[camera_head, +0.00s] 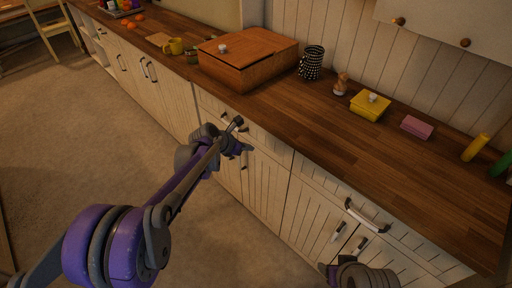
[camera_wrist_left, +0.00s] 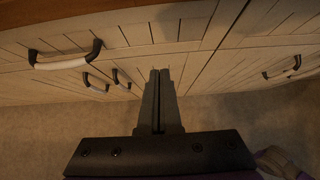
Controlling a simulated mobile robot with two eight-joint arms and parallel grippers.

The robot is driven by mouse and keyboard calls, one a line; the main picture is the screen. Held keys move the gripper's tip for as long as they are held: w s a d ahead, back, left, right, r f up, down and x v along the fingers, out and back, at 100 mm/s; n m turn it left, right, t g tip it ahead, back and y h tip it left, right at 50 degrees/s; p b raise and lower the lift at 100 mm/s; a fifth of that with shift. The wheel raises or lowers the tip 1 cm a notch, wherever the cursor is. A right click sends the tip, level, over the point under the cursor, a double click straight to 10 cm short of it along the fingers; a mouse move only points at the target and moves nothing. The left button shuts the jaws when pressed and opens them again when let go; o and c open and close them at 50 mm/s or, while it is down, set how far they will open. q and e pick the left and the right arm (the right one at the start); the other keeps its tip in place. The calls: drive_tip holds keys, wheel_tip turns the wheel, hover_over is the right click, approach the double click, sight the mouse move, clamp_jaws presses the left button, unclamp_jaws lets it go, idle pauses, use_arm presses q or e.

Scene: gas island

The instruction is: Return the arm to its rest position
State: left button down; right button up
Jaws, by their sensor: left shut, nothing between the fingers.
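My left arm, purple and grey, reaches in from the lower left in the head view. Its gripper (camera_head: 238,138) is in front of the white cabinet fronts, below the counter edge. In the left wrist view the two fingers (camera_wrist_left: 161,78) lie together, shut and empty, pointing toward the cabinet doors. A grey and purple part of my right arm (camera_head: 362,274) shows at the bottom edge of the head view. Its fingers cannot be made out.
The wooden counter (camera_head: 350,130) carries a wooden box (camera_head: 245,62), a dotted cup (camera_head: 311,63), a yellow box (camera_head: 369,107) and a pink block (camera_head: 417,127). Cabinet handles (camera_head: 366,217) stick out from the fronts. The floor (camera_head: 70,150) at left is clear.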

use_arm(q)
drive_tip(key=shift+v, duration=2.6)
use_arm(e)
drive_tip(key=shift+w+r, duration=0.15)
drive_tip(key=shift+w, duration=0.2)
